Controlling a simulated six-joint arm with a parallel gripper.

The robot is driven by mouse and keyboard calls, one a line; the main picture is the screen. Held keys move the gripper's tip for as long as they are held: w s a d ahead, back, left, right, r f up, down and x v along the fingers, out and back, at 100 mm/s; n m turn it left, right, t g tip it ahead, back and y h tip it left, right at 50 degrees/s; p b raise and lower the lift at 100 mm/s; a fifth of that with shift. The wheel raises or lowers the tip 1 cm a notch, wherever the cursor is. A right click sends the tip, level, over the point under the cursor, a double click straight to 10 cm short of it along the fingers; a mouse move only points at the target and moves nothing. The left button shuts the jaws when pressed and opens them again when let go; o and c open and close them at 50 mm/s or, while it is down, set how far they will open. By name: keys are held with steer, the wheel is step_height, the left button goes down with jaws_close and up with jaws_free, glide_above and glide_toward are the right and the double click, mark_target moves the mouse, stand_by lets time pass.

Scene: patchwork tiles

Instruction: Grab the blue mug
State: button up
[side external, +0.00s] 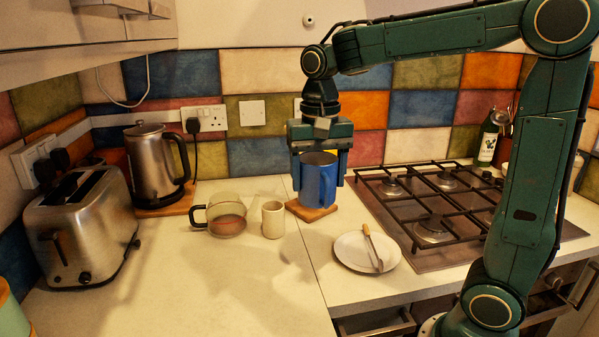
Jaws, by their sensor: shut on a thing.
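The blue mug (319,184) stands upright at the middle of the counter, at or just above a small wooden board (312,211). I cannot tell whether its base touches the board. Its handle faces toward the camera. My gripper (320,168) points down from above, with a finger on each side of the mug. It is shut on the mug. The far side of the mug is hidden.
A cream cup (273,220) and a glass mug (226,218) stand to the left. A plate (351,252) with a wooden-handled utensil (373,247) lies in front right. A gas hob (430,210) is to the right. A toaster (83,228) and kettle (155,167) stand at left. The front left counter is clear.

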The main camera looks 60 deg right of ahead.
steer(key=shift+r, duration=0.5)
